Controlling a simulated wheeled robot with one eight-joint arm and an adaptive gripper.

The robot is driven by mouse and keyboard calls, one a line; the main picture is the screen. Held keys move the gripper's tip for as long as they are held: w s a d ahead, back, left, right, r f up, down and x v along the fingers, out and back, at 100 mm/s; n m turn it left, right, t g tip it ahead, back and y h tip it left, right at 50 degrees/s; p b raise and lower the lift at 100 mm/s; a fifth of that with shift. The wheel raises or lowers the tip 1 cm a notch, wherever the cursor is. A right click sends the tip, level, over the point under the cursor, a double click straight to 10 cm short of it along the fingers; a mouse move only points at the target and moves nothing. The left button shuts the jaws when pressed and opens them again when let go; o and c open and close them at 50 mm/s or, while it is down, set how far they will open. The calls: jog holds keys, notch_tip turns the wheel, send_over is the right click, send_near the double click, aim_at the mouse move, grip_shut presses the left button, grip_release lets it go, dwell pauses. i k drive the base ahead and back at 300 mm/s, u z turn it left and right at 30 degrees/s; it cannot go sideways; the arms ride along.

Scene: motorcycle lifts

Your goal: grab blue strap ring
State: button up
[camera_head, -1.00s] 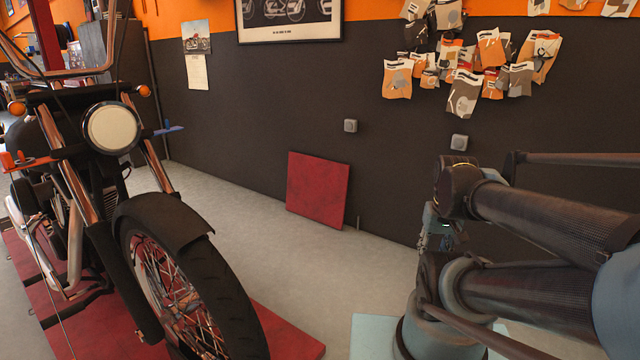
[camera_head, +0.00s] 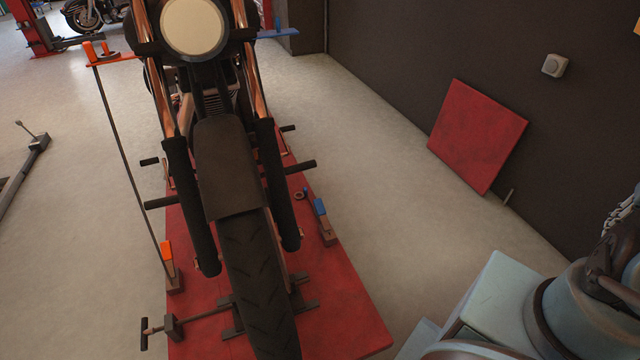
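A small blue strap piece (camera_head: 320,207) stands on the right side of the red lift platform (camera_head: 345,300), beside the motorcycle's front fork. A small brownish ring (camera_head: 299,195) lies just left of it; I cannot tell whether the two are joined. A metallic part of my arm's end, probably my gripper (camera_head: 622,212), shows cut off at the right edge. It is well to the right of the blue strap and apart from it. Its fingers cannot be made out, so I cannot tell whether it is open or shut.
The motorcycle (camera_head: 230,165) stands on the platform. An orange strap piece (camera_head: 166,252) is on the platform's left side, below an orange-red bracket (camera_head: 103,54). A blue bracket (camera_head: 280,33) juts out behind. A red panel (camera_head: 478,135) leans on the wall. Grey floor lies clear between.

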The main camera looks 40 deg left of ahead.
aim_at(305, 189)
jog(key=i, duration=2.1)
jog(key=u, duration=2.25)
